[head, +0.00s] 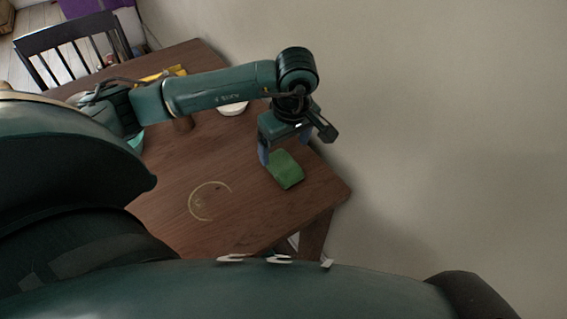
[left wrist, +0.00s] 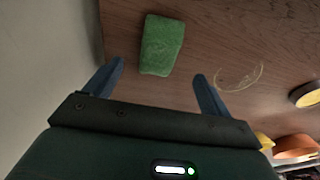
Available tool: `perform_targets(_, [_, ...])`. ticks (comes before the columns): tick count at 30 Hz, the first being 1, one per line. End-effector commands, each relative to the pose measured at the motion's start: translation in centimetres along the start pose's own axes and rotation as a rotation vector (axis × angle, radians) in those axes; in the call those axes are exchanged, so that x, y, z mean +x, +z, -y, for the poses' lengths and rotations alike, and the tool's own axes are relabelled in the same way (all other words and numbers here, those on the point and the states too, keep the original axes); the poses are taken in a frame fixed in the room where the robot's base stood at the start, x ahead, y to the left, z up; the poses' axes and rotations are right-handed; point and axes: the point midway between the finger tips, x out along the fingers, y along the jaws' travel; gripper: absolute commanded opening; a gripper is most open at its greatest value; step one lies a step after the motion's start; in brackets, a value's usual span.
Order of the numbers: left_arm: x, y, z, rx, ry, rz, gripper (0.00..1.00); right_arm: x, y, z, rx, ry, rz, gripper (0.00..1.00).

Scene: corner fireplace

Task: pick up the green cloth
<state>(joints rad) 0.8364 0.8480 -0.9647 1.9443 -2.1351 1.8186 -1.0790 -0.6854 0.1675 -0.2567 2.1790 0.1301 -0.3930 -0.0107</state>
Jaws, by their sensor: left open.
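The green cloth (head: 286,171) lies on the wooden table near its right edge in the head view. It looks like a small folded block. In the left wrist view the green cloth (left wrist: 162,45) lies just beyond the fingertips, between their lines but nearer the left finger. My left gripper (head: 268,150) is above the cloth, pointing down, and hides part of its far side. In the left wrist view my left gripper (left wrist: 160,72) has its two blue fingers wide apart with nothing between them. My right gripper is not in view.
The wooden table (head: 165,205) has a pale ring mark (head: 192,203). A white dish (head: 233,108) and a yellow item (head: 160,75) sit farther back, partly behind my arm. A dark chair (head: 75,45) stands at the far left. A bare wall (head: 450,120) borders the right.

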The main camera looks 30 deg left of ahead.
Motion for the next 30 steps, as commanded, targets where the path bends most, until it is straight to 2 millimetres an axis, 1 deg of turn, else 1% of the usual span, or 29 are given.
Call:
perform_targets(1, [0.7, 0.1, 0.0, -0.001, -0.002, 0.002, 0.83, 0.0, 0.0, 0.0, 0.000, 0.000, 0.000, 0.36])
perform_targets(3, [1.4, 0.1, 0.0, -0.001, -0.001, 0.002, 0.83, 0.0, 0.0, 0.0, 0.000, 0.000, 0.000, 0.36])
perform_targets(8, [2.4, 0.1, 0.0, 0.000, -0.001, 0.003, 0.83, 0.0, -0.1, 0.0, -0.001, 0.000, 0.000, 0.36])
perform_targets(15, [5.9, 0.0, -0.1, -0.001, -0.001, 0.005, 0.83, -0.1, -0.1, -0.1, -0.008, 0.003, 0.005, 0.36])
perform_targets(18, [6.7, -0.1, -0.1, -0.001, 0.000, 0.003, 0.83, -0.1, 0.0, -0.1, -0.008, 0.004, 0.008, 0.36])
perform_targets(26, [6.9, -0.1, -0.2, 0.000, 0.002, 0.003, 0.82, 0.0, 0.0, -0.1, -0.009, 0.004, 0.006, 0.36])
perform_targets(30, [6.9, -0.1, -0.2, 0.000, 0.002, 0.003, 0.70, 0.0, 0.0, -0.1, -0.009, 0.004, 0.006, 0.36])
